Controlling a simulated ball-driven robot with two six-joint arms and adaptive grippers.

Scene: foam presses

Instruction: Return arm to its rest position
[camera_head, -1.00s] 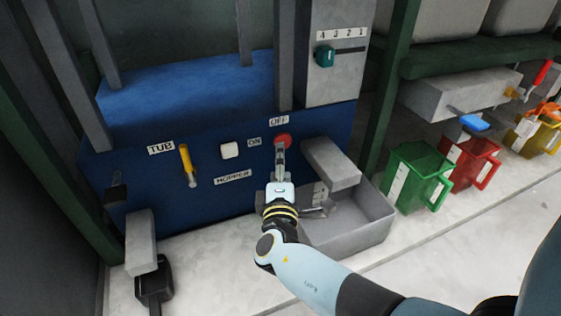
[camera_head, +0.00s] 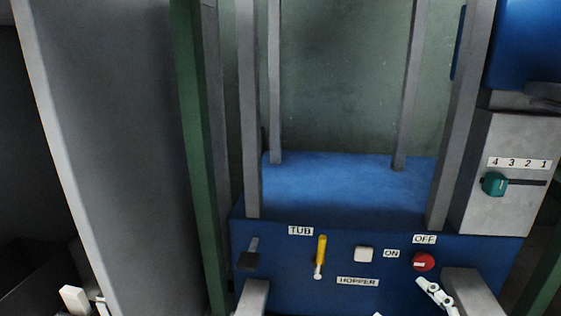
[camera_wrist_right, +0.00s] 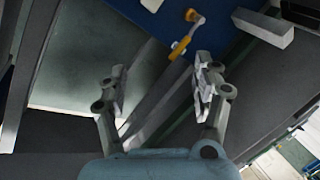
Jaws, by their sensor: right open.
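My right gripper (camera_head: 402,298) shows at the bottom edge of the head view, with one pale jointed finger just below the red OFF button (camera_head: 424,262). A small gap shows between that finger and the button. In the right wrist view the gripper (camera_wrist_right: 160,82) has its fingers spread, with nothing between them. A pale piece (camera_head: 74,298) at the lower left of the head view looks like part of my left gripper; its jaws cannot be made out. My right arm's links are out of the head view.
The blue press (camera_head: 330,262) carries a yellow TUB lever (camera_head: 320,255), a white ON button (camera_head: 363,254) and grey posts. A grey box with a teal slider (camera_head: 494,184) stands right. A tall grey panel (camera_head: 110,130) and green post (camera_head: 197,150) stand left.

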